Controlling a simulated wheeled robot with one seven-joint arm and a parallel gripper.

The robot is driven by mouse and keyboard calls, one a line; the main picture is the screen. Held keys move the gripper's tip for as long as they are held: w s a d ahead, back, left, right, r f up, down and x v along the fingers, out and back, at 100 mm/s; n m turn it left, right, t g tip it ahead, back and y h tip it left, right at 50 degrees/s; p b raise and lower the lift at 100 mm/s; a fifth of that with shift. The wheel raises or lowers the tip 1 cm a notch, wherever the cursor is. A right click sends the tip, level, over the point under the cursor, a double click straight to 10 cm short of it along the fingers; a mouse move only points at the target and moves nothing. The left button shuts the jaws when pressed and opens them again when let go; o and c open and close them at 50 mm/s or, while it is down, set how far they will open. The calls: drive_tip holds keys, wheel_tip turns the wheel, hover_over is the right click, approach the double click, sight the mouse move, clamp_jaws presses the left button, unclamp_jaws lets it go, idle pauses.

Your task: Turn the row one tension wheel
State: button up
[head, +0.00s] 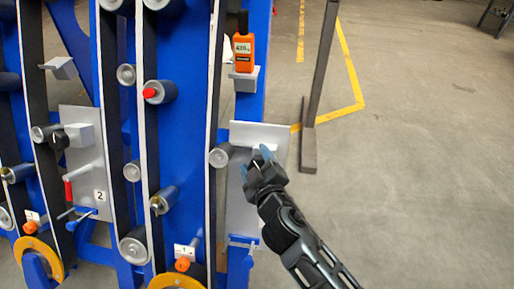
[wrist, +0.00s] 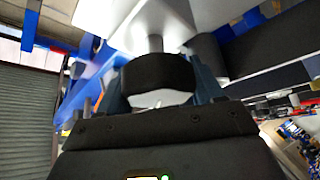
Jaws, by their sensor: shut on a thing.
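My gripper (head: 260,163) is at the grey plate (head: 245,205) on the right side of the blue frame. In the wrist view its blue fingers (wrist: 162,85) are shut around a black round knob, the tension wheel (wrist: 160,73), one finger on each side. The wheel sits on a short grey shaft below a pale block. In the head view my gripper hides most or all of this wheel. A "1" label (head: 184,251) is low on the same belt row. A similar black wheel (head: 59,139) is on the left plate marked "2" (head: 100,196).
An orange handheld meter (head: 243,52) stands on a bracket above the right plate. Grey rollers and belts run down the blue frame (head: 180,130). A red-capped roller (head: 151,92) is upper middle. A dark post (head: 311,140) stands behind my gripper. Floor at right is clear.

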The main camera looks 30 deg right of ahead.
drive_tip(key=shift+a+n+g+y+p, duration=0.1)
drive_tip(key=shift+n+g+y+p, duration=0.2)
drive_tip(key=shift+n+p, duration=0.9)
drive_tip(key=shift+f+p, duration=0.1)
drive_tip(key=shift+p, duration=0.25)
drive_tip(key=o, duration=1)
drive_tip(key=shift+c, duration=0.2)
drive_tip(key=v, duration=0.7)
drive_tip(key=shift+s+b, duration=0.35)
drive_tip(key=shift+s, duration=0.1)
